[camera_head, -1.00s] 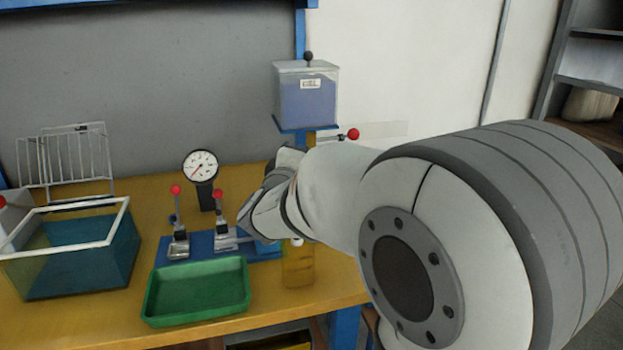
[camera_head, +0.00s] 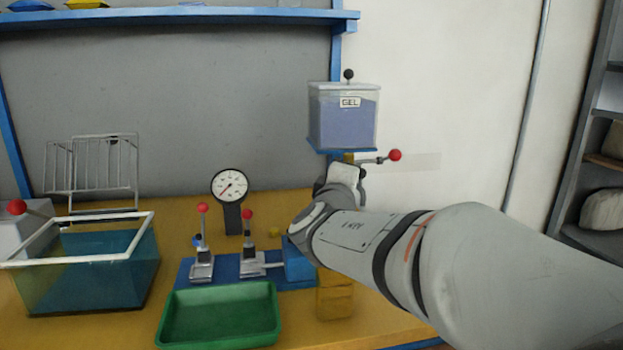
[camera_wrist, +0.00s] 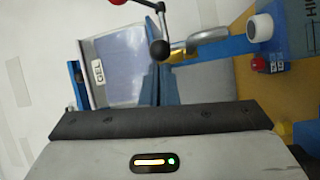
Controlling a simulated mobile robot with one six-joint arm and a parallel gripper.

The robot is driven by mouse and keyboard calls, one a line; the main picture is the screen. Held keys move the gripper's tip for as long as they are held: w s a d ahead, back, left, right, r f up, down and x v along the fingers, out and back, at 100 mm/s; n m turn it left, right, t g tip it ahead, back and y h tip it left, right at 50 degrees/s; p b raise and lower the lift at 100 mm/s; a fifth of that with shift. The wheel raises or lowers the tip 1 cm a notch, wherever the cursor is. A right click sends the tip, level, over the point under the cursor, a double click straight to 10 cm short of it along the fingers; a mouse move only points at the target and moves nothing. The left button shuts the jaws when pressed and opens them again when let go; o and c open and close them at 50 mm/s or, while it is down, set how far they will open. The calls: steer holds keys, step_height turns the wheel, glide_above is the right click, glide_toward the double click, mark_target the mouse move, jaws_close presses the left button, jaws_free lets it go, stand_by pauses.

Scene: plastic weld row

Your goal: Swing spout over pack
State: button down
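The gel tank (camera_head: 343,118), a clear box with blue gel and a "GEL" label, stands on a blue bracket at the back; it also shows in the wrist view (camera_wrist: 118,62). A red ball lever (camera_head: 395,155) sticks out right below the tank. I cannot clearly make out the pack.
A blue fixture (camera_head: 228,269) with two red-knobbed clamps stands behind a green tray (camera_head: 222,315). A dial gauge (camera_head: 230,187) stands behind it. A teal-filled tank (camera_head: 88,270) and a wire rack (camera_head: 92,172) are at left. A yellow block (camera_head: 335,297) is beneath my arm.

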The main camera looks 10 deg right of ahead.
steer(key=shift+s+d+f+h, duration=0.2)
steer(key=shift+d+h, duration=0.1)
steer(key=shift+d, duration=0.25)
steer(key=shift+s+a+g, duration=0.1)
steer(key=shift+g, duration=0.2)
steer(key=v, duration=0.7)
steer(key=shift+s+a+p, duration=0.15)
steer(key=shift+a+p, duration=0.3)
steer(key=shift+r, duration=0.15)
steer(key=shift+r, duration=0.1)
steer(key=s+d+m+g+p, duration=0.6)
steer(key=s+d+g+p, duration=0.25)
steer(key=p, duration=0.55)
steer(key=s+a+r+m+g+y+p, duration=0.2)
steer(key=s+a+m+g+y+p, duration=0.2)
steer(key=s+a+y+p, duration=0.4)
steer(key=s+g+y+p, duration=0.1)
steer(key=p, duration=0.3)
steer(key=shift+s+a+r+m+p, duration=0.3)
steer(key=shift+s+r, duration=0.05)
steer(key=shift+s, duration=0.05)
